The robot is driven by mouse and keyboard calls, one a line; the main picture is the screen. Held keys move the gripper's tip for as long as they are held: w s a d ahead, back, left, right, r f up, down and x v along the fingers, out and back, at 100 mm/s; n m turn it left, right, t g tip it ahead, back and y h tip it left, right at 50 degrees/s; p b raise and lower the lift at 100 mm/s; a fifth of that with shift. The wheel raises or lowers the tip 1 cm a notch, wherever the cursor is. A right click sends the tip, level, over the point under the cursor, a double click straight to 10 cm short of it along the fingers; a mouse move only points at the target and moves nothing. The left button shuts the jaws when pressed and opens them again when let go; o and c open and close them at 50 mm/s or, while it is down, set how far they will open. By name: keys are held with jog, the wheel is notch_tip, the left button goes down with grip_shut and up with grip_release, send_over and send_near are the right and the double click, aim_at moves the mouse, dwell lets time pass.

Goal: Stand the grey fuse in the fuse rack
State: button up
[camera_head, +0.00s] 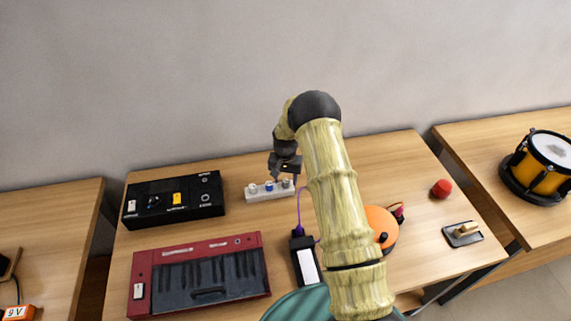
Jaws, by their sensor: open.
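The fuse rack (272,194), a small pale block, lies near the back middle of the table. Several small fuses stand in it: a white one (252,188) at the left, a blue-topped one (269,186) in the middle and a grey one (287,183) at the right end. My gripper (278,177) is open, pointing down just above the right part of the rack. The grey fuse is close under it. The view is too small to tell whether they touch or how deep the fuse sits.
A black device (172,200) lies left of the rack and a red keyboard (199,275) in front of it. A black-and-white box (305,260) with a purple cable stands nearer. An orange round object (381,228), a red knob (442,188) and a switch plate (463,234) lie right.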

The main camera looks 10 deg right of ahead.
aim_at(286, 181)
notch_tip(286, 181, up, 17)
jog(key=b, duration=0.3)
dwell(0.9)
jog(key=s+r+n+t, duration=0.1)
jog(key=s+r+n, duration=0.1)
jog(key=s, duration=1.2)
jog(key=s+r+n+t, duration=0.1)
jog(key=s+r+n, duration=0.1)
jog(key=s, duration=1.3)
jog(key=shift+r+t, duration=0.25)
jog(key=shift+t, duration=0.05)
